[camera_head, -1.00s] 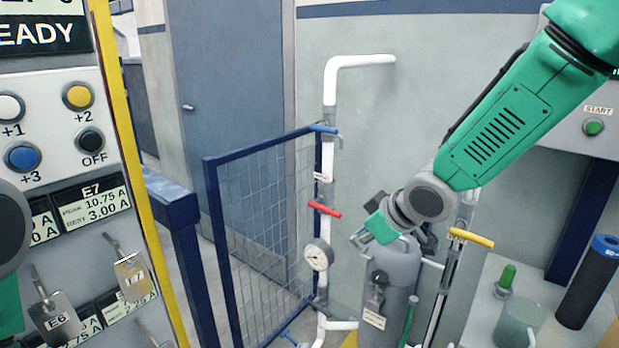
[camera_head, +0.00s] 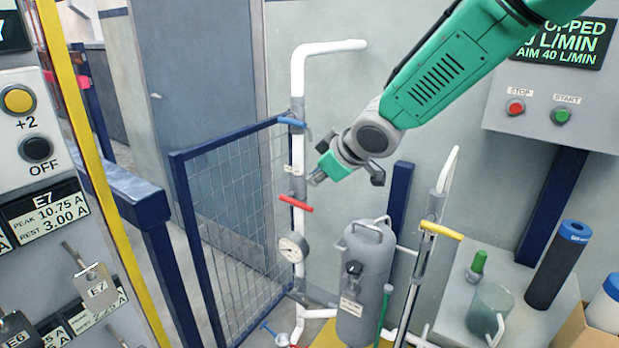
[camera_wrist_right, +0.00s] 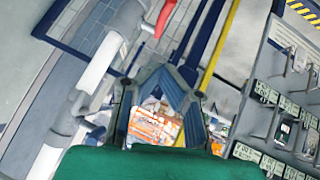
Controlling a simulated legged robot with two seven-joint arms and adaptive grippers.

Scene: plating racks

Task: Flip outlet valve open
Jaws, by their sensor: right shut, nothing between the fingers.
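Several valve handles show in the head view, and I cannot read which one is the outlet valve. A blue handle (camera_head: 291,122) sits high on the white left pipe (camera_head: 298,76). My left gripper is out of view.
A round gauge (camera_head: 292,247) sits below the red handle. A grey tank (camera_head: 364,283) stands below my right gripper. A blue mesh gate (camera_head: 235,210) is at left. A start/stop panel (camera_head: 540,108) and a bench with a black cylinder (camera_head: 556,265) are at right.

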